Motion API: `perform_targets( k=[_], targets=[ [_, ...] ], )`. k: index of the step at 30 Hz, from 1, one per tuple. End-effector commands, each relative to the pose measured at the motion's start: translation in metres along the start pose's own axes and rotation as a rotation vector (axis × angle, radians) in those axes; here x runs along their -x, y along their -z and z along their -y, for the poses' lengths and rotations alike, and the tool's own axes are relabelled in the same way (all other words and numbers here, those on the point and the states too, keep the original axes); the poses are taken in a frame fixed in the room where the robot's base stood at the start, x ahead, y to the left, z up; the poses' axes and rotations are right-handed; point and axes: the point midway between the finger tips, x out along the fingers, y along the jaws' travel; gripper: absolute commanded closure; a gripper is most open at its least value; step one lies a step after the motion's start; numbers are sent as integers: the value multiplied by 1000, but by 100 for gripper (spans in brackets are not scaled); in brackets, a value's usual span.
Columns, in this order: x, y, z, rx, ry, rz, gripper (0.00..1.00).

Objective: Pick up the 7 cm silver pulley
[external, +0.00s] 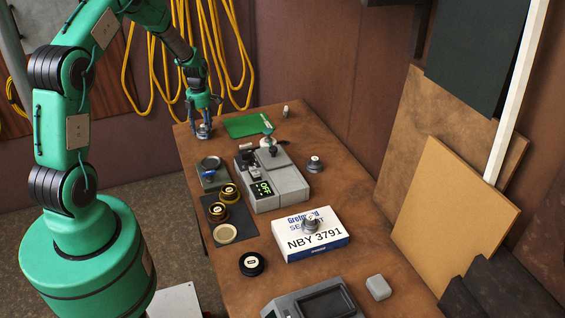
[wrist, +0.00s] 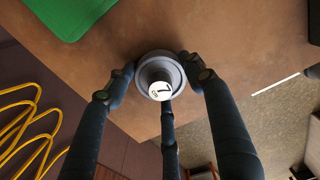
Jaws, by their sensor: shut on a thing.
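The silver pulley (wrist: 147,63) is a grey stepped disc with a white round label reading 7, with smaller print below. In the wrist view it sits between the dark fingers of my gripper (wrist: 157,72), which are shut around its rim. In the external view my gripper (external: 204,124) points down at the far left corner of the table, with the pulley (external: 204,132) low between the fingers. I cannot tell whether the pulley touches the table or is just above it.
A green mat (external: 245,125) lies right of my gripper. Nearer are a grey machine (external: 283,184), gold pulleys (external: 217,212), a black pulley (external: 252,264), another silver pulley (external: 315,164) and a white box (external: 318,240) with a silver piece on top. Yellow cables (external: 160,60) hang behind.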

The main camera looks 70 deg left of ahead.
Motion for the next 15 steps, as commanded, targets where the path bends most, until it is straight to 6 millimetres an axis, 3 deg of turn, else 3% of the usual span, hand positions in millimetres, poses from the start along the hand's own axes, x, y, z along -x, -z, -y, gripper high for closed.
perform_targets(
  k=[8,15],
  targets=[
    [10,0,0,0,-1,0,82],
    [39,0,0,0,-2,1,82]
  ],
)
